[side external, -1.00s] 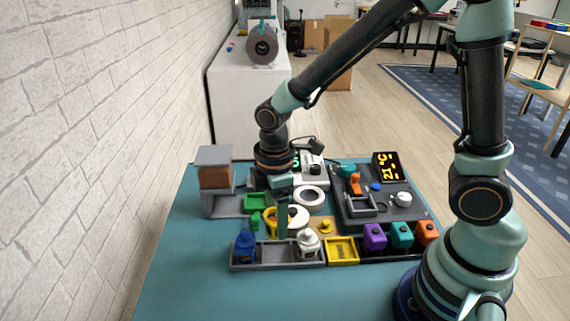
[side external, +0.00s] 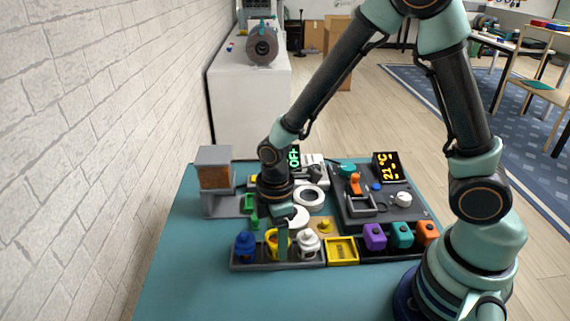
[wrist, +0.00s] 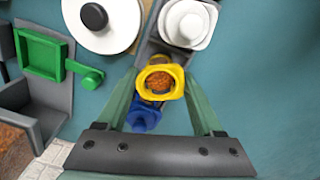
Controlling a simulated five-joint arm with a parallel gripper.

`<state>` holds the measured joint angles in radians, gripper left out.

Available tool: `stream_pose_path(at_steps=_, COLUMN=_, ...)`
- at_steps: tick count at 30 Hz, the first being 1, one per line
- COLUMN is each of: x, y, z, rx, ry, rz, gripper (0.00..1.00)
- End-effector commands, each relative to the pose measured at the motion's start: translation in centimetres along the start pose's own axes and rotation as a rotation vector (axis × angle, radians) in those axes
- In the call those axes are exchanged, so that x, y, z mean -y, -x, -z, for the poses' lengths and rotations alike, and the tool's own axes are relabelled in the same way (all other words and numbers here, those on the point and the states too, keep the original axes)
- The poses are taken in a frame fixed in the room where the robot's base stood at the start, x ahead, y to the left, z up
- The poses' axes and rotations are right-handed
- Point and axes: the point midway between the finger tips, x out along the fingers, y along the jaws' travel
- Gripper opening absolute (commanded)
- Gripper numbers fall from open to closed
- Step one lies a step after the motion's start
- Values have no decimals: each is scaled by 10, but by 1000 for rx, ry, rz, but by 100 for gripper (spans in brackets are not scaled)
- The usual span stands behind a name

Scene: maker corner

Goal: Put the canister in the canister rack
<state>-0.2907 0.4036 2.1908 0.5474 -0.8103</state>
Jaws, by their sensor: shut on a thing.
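The yellow canister (side external: 272,239) is upright between the fingers of my gripper (side external: 278,243). In the wrist view the fingers stand on both sides of its yellow rim (wrist: 149,74), with brown contents showing in its open top. The grey canister rack (side external: 254,264) lies along the near side of the table. The canister is at the rack's middle, between a blue canister (side external: 245,243) and a white canister (side external: 308,243). A finger hides part of it, and I cannot tell whether its base touches the rack floor.
A yellow tray (side external: 342,251) and purple, teal and orange blocks (side external: 401,236) stand right of the rack. A grey stand (side external: 214,155) is at the back left. The table's near left is clear.

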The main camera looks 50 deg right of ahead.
Motion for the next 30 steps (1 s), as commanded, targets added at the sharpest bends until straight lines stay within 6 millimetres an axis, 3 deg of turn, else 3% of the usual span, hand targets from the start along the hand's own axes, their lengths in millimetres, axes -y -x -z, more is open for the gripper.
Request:
stream_pose_path(at_steps=29, x=0, y=-10, z=0, rx=0, ry=0, rz=0, gripper=10)
stream_pose_path(at_steps=30, x=0, y=-10, z=0, rx=0, ry=0, rz=0, gripper=72)
